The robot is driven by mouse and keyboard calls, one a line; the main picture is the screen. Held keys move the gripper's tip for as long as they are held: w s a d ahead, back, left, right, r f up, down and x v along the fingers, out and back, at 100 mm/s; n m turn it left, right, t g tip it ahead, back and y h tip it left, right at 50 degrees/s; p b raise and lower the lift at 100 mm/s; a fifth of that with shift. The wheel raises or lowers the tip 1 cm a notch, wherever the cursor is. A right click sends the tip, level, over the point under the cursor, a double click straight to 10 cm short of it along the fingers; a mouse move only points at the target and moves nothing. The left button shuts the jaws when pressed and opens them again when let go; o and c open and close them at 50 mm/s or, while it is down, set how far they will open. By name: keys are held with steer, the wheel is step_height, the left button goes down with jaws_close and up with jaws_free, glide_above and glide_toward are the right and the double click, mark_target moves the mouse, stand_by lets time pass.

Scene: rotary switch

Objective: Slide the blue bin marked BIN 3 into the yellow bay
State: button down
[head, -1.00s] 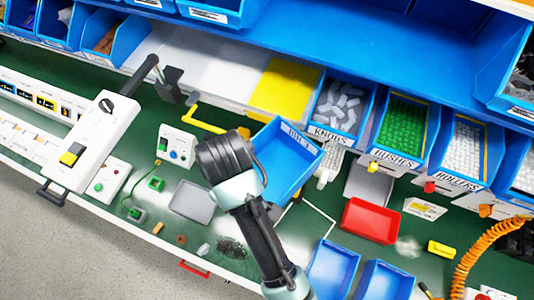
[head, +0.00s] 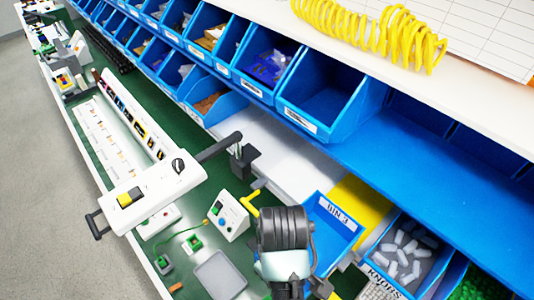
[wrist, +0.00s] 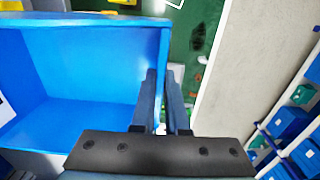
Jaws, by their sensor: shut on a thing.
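The blue bin marked BIN 3 (head: 331,232) is at the front edge of the yellow bay (head: 367,203) in the head view and covers part of it. The bin looks empty inside. In the wrist view the same bin (wrist: 80,75) fills the left side, and my gripper (wrist: 160,85) is shut on its right-hand wall, one finger on each side. In the head view my wrist and arm stand in front of the bin's left side and hide the fingertips. I cannot tell whether the bin's base touches the bay floor.
The KNOBS bin (head: 406,250) stands just right of the yellow bay. A white shelf surface (head: 275,150) lies to its left. A yellow handle (head: 251,203) and a white button box (head: 229,215) are close left of my wrist. A blue upper shelf (head: 440,150) runs behind.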

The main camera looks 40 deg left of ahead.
mark_target(327, 233)
steer(key=w, duration=0.5)
steer(key=w+b, duration=0.1)
steer(key=w, duration=0.4)
steer(key=w+b, duration=0.1)
steer(key=w, duration=0.4)
steer(key=shift+w+d+f, duration=0.1)
steer(key=shift+d+f, duration=0.2)
steer(key=shift+w+r+b, duration=0.1)
steer(key=shift+w+b, duration=0.35)
steer(key=shift+w, duration=0.05)
steer(key=c, duration=0.8)
jaws_free()
steer(key=shift+c, duration=0.2)
